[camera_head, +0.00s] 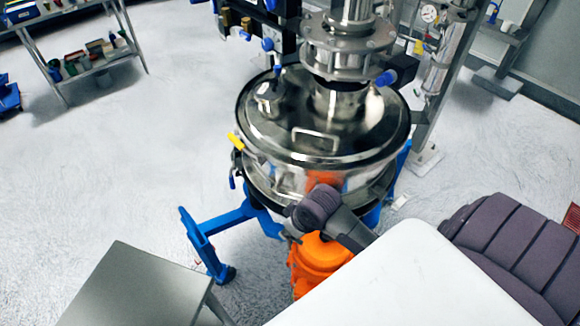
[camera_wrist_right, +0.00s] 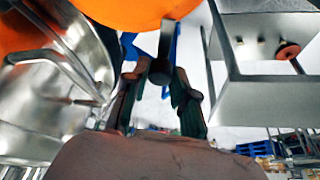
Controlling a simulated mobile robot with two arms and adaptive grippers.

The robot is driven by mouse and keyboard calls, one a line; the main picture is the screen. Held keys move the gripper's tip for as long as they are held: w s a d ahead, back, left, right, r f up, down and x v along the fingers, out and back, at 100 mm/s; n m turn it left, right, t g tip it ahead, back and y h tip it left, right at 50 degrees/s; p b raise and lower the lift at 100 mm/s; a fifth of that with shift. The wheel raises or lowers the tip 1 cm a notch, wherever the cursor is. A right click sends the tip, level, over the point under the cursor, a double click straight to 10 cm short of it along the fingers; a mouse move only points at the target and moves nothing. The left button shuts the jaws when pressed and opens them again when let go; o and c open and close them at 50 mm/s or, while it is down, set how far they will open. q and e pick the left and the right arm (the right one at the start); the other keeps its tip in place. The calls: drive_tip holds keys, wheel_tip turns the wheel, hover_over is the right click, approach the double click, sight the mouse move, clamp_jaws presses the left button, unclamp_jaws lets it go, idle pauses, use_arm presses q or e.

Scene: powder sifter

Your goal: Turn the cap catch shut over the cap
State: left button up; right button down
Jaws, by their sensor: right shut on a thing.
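A steel sifter (camera_head: 320,130) with a round lid stands in the middle of the head view. An orange housing (camera_head: 318,262) sits low at its front; orange also fills the top of the wrist view (camera_wrist_right: 125,14). My right gripper (camera_head: 291,232) reaches in from the right beside the housing. In the wrist view its fingers (camera_wrist_right: 157,95) are closed in on a dark knob (camera_wrist_right: 160,70) at the end of a short bar. This may be the cap catch, but I cannot tell for sure. I cannot make out the cap. My left gripper is not in view.
A blue wheeled leg (camera_head: 207,247) sticks out at the sifter's lower left. A steel table (camera_head: 140,285) stands at the front left, close to the gripper. A shelf (camera_head: 90,65) with small items is at the far left. Open floor lies between.

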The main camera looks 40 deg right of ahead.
drive_tip(key=shift+w, duration=0.1)
idle(0.3)
drive_tip(key=c, duration=0.9)
unclamp_jaws()
drive_tip(key=shift+c, duration=0.2)
drive_tip(key=v, duration=1.2)
